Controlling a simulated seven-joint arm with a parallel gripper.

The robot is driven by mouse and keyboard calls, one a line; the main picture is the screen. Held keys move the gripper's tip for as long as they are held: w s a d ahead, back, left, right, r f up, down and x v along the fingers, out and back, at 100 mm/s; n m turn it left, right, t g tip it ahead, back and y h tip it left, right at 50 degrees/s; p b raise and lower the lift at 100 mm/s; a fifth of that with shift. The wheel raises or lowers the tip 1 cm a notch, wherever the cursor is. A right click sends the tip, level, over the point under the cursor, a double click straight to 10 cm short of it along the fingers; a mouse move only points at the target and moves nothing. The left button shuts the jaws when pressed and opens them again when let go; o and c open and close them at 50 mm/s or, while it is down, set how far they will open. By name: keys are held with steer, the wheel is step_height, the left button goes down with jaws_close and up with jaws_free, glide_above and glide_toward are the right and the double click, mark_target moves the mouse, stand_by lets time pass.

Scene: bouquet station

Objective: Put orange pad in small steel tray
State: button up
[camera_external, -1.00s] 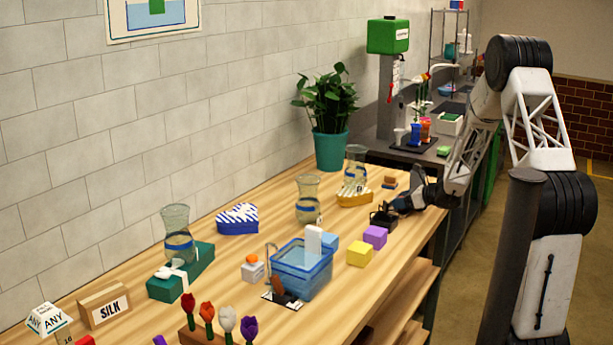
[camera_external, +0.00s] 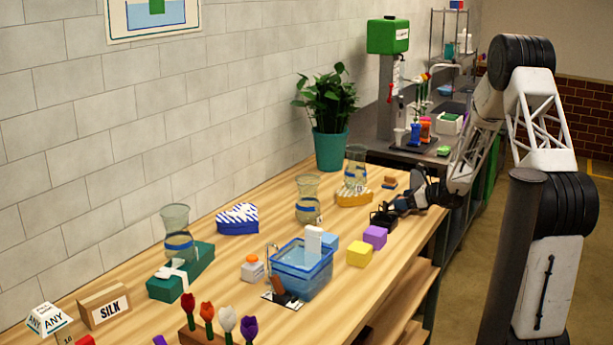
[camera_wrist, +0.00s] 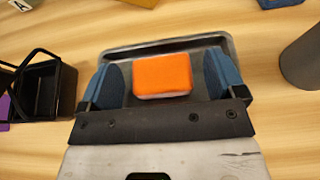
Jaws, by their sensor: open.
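The orange pad (camera_wrist: 163,74), with a paler lower edge, lies within the outline of the small steel tray (camera_wrist: 127,53) in the wrist view. My gripper (camera_wrist: 164,62) is open, with one blue finger on each side of the pad and a gap showing at both sides. The near part of the tray is hidden behind my gripper. In the external view my gripper (camera_external: 398,205) is low over the right part of the table, beside the black basket. The pad and tray cannot be made out there.
The black basket (camera_wrist: 39,91) with a raised handle stands close left of the tray. A dark grey cylinder (camera_wrist: 302,60) is to the right. Purple (camera_external: 375,237) and yellow (camera_external: 359,253) blocks and a blue water tub (camera_external: 301,273) stand nearer the camera in the external view.

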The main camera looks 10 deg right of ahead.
steer(key=v, duration=1.1)
steer(key=shift+r, duration=0.1)
stand_by(0.4)
steer(key=s+a+r+n+g+h, duration=0.1)
steer(key=s+a+r+n+g, duration=0.1)
steer(key=s+a+r+n, duration=0.3)
steer(key=s+a+r+n+g, duration=0.2)
steer(key=s+a+n, duration=0.15)
steer(key=s, duration=0.45)
steer(key=s+a+r+n+g+h, duration=0.1)
steer(key=s+a+r+n+g, duration=0.25)
steer(key=s+n, duration=0.2)
steer(key=s+r+n+h, duration=0.2)
steer(key=s+n+h, duration=0.2)
steer(key=s, duration=0.7)
steer(key=s+r+n+h, duration=0.3)
steer(key=s+n, duration=0.5)
steer(key=s, duration=0.3)
steer(key=shift+d+n+h, duration=0.4)
steer(key=shift+d, duration=0.1)
